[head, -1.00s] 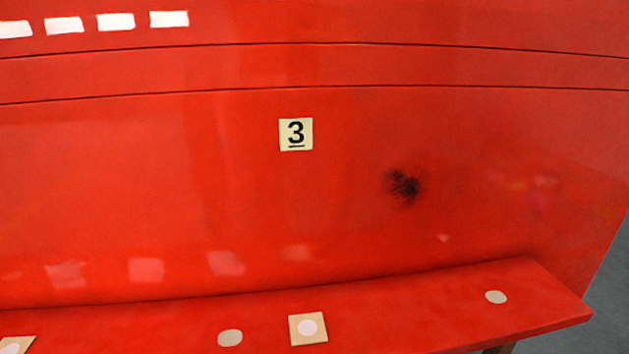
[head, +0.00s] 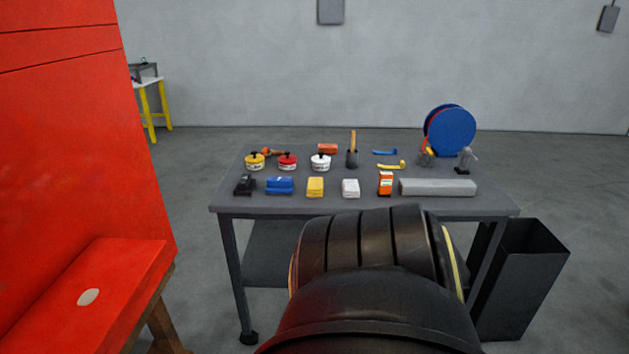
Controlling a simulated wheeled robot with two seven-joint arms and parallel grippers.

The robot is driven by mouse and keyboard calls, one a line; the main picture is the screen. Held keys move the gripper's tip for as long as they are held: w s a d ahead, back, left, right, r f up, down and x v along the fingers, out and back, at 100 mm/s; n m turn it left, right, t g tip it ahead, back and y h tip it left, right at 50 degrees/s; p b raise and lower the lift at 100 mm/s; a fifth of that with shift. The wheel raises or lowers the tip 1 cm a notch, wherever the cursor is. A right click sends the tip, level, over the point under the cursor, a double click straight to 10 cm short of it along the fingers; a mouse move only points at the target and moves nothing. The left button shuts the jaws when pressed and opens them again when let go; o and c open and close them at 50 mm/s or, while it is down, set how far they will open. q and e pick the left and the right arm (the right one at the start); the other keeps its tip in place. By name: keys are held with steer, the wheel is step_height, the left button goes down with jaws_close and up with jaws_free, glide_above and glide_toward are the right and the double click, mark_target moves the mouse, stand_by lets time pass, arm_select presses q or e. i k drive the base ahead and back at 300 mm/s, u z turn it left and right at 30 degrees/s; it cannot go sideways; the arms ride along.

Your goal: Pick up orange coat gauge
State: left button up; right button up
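A small upright orange device with a pale patch, which looks like the orange coat gauge (head: 385,183), stands near the front edge of the grey table (head: 225,200), right of the middle. It is between a white block and a long grey bar. Neither of my grippers is in view. A large black part of my own arm fills the lower middle of the head view, in front of the table, and hides part of its front and underside.
Near the gauge are a white block (head: 350,188), a yellow block (head: 315,187) and a grey bar (head: 437,187). Several tins and a blue reel (head: 450,131) stand behind. A dark bin (head: 523,275) is at the right; the red nosecone (head: 70,150) is at the left.

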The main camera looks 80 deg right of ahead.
mark_target(385, 178)
steer(key=z, duration=2.6)
steer(key=i, duration=2.3)
steer(key=z, duration=1.35)
